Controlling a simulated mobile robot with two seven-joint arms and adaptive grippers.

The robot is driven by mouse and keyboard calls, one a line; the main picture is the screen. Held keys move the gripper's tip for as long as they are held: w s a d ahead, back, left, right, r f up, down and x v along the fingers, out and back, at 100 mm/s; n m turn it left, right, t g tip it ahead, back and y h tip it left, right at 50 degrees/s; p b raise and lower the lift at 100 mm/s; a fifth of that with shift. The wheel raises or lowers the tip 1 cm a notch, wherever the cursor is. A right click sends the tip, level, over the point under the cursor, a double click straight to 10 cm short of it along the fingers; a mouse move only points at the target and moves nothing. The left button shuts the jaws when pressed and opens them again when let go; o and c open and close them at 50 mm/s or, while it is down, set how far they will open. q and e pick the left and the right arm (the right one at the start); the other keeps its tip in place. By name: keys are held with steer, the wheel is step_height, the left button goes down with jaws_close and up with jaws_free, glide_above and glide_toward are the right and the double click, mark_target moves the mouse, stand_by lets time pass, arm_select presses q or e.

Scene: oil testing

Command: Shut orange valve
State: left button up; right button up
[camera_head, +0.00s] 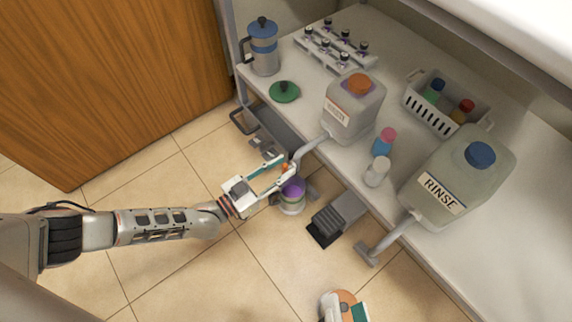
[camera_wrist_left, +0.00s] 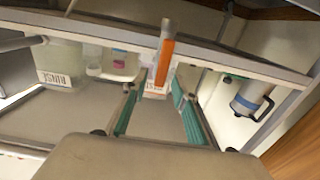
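The orange valve (camera_head: 285,167) shows as a small orange spot at the outlet of the jug with the orange cap (camera_head: 357,105), over the shelf's front edge. In the left wrist view it is an upright orange handle (camera_wrist_left: 164,62). My left gripper (camera_head: 277,174) is open, with its teal-padded fingers pointing at the valve. In the left wrist view the handle stands between and just beyond the fingertips (camera_wrist_left: 158,92); I see no contact. My right gripper (camera_head: 346,307) is cut off at the bottom edge, and its fingers are not clear.
A container with purple contents (camera_head: 292,192) is below the left gripper's fingers. The RINSE jug (camera_head: 458,178) stands right, its outlet hanging over the edge. Small bottles (camera_head: 377,172), a white basket (camera_head: 437,119) and a metal pot (camera_head: 264,50) stand on the shelf (camera_head: 310,98).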

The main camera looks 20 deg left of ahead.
arm_select(q)
steer(key=shift+w+d, duration=0.45)
steer(key=shift+w, duration=0.15)
jaws_close()
